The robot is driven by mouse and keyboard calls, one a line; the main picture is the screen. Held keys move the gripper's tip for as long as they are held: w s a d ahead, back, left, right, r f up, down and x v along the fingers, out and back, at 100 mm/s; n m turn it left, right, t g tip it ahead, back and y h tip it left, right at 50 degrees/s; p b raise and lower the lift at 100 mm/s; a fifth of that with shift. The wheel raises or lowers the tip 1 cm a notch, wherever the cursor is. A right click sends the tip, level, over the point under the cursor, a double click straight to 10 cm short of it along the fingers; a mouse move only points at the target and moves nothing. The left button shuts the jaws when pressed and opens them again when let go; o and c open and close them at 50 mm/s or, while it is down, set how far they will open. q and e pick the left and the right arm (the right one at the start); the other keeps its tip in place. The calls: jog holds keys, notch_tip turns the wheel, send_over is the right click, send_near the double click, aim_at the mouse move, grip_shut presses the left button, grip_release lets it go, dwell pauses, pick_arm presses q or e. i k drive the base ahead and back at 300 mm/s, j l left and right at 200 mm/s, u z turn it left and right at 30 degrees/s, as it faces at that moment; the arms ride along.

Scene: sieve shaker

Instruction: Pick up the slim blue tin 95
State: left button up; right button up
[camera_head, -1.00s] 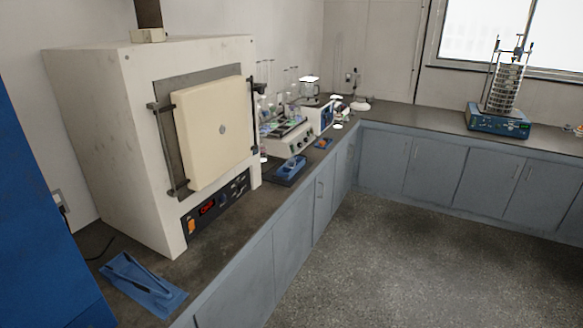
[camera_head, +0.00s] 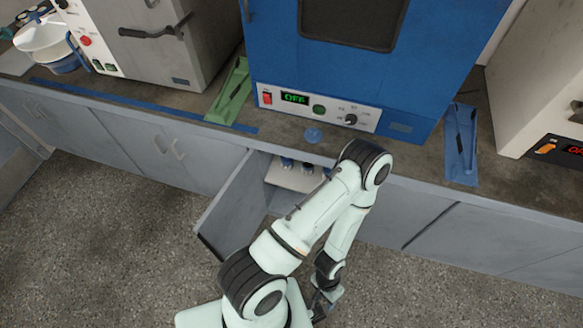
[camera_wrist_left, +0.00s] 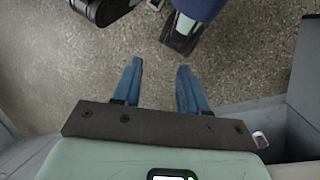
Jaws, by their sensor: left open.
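My right gripper is not clearly in view.
A blue oven (camera_head: 350,75) stands on the counter above the drawer. A flat blue disc (camera_head: 313,135) lies before it, with a green tray (camera_head: 230,95) left and a blue tray (camera_head: 461,145) right. The speckled floor (camera_head: 120,240) is clear at the left.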

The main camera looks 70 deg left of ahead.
aim_at(307, 169)
jog(key=u, duration=2.25)
jog(key=i+l+u, duration=0.1)
jog(key=u, duration=0.35)
jog(key=i, duration=0.1)
